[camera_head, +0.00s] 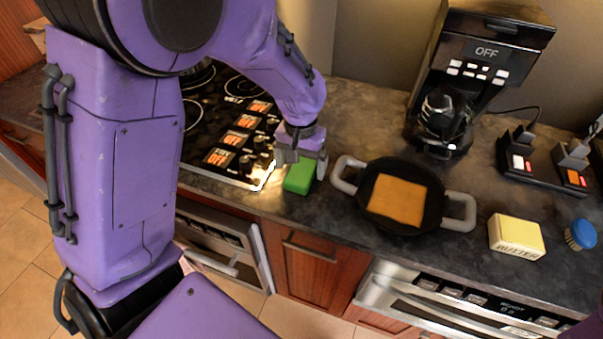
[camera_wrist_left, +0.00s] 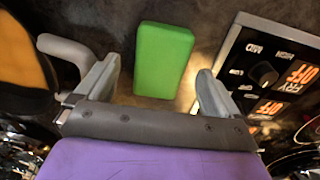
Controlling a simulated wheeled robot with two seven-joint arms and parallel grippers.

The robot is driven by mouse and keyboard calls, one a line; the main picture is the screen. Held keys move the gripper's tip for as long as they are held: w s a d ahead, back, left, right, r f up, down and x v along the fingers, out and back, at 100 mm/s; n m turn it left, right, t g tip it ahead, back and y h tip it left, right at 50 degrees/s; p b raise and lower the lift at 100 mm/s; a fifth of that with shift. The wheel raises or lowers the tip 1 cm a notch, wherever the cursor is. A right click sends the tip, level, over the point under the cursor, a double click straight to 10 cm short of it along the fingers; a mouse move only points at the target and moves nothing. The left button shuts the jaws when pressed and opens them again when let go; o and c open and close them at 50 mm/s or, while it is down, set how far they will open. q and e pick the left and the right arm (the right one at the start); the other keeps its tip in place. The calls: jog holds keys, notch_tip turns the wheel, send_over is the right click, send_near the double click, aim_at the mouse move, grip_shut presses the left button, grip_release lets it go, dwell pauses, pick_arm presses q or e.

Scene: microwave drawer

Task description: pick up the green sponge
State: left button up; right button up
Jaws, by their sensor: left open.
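The green sponge (camera_head: 299,177) lies on the dark countertop between the stove's control panel and the black pan. My left gripper (camera_head: 304,166) is open just above it in the head view. In the left wrist view, the sponge (camera_wrist_left: 163,60) lies beyond and between the two spread fingertips of my left gripper (camera_wrist_left: 158,77), with a gap on each side. Nothing is held. The gripper hides part of the sponge's far end in the head view. My right gripper is not in view.
The black pan (camera_head: 378,219) with grey handles holds an orange slice (camera_head: 397,200) close right of the sponge. The stove panel (camera_head: 222,160) is close left. A butter box (camera_head: 516,236), blue brush (camera_head: 580,234), coffee maker (camera_head: 470,85) and power strip (camera_head: 545,170) stand further right.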

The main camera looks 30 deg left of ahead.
aim_at(300, 172)
pick_arm(q)
jog(key=f, duration=0.2)
jog(key=shift+s+f, duration=0.2)
jog(key=shift+f, duration=0.1)
jog(key=shift+w+f, duration=0.2)
jog(key=shift+f, duration=0.1)
jog(key=shift+s+r, duration=0.1)
jog(key=c, duration=1.1)
jog(key=shift+r, duration=0.1)
